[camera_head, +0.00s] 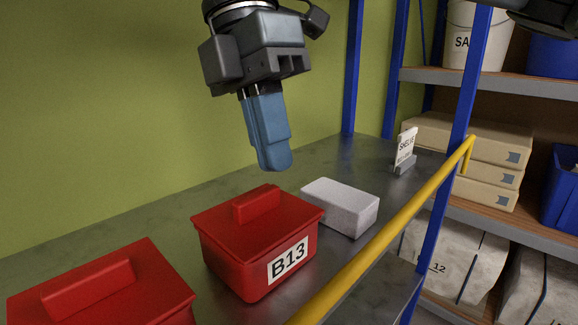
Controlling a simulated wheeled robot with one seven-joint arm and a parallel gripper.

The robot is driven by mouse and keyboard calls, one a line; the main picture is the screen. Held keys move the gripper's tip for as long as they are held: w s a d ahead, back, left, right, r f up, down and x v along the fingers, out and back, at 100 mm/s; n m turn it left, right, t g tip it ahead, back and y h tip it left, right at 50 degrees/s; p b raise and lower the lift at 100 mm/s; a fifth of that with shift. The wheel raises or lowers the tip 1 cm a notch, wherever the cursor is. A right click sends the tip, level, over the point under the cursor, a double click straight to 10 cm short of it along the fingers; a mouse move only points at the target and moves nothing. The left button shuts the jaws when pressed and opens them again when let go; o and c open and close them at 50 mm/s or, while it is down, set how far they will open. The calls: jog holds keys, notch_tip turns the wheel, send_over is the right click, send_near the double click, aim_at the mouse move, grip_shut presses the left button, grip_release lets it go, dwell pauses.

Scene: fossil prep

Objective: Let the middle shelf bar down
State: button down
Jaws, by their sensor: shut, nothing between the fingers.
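The yellow shelf bar (390,231) runs along the front of the grey shelf, raised above its front edge. Its far end bends down at the blue upright on the right. Its near end is out of the picture. My gripper (275,165) points down with its blue fingers shut and empty. It hangs above and behind the red box marked B13, on the far side of the bar and apart from it.
The red B13 box (251,248), another red box (105,290) and a pale grey block (340,206) stand on the shelf (372,160). A small sign (405,148) stands farther back. A blue upright (450,150) and a loaded rack are at the right.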

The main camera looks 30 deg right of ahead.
jog(key=s+d+f+p, duration=0.1)
jog(key=s+d+f, duration=0.1)
jog(key=s+f, duration=0.4)
notch_tip(320, 180, down, 3)
jog(key=shift+r+p, duration=0.1)
jog(key=shift+p, duration=0.2)
jog(key=shift+b, duration=0.3)
